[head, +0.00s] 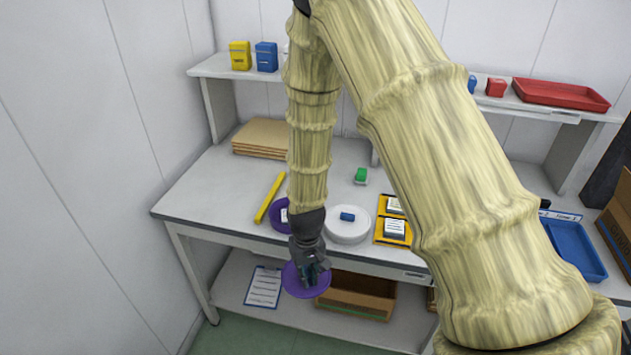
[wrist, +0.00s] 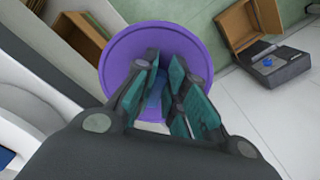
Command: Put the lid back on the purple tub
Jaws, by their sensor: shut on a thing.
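The purple lid (head: 299,284) is a round disc held in my gripper (head: 312,272), out in front of the table's front edge. In the wrist view the lid (wrist: 124,62) fills the upper middle, beyond the teal fingers of my gripper (wrist: 165,95), which are shut on its middle. The exact grip point is partly hidden by the fingers. The purple tub (head: 276,214) stands on the table near the front edge, behind and slightly left of my gripper. My arm hides part of it, and a white label shows inside or on it.
A white round tub (head: 348,233) with a blue block on top stands right of the purple tub. A yellow bar (head: 269,198) lies to its left. A yellow tray (head: 381,209) holds labelled blocks. A cardboard box (head: 350,302) sits on the lower shelf.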

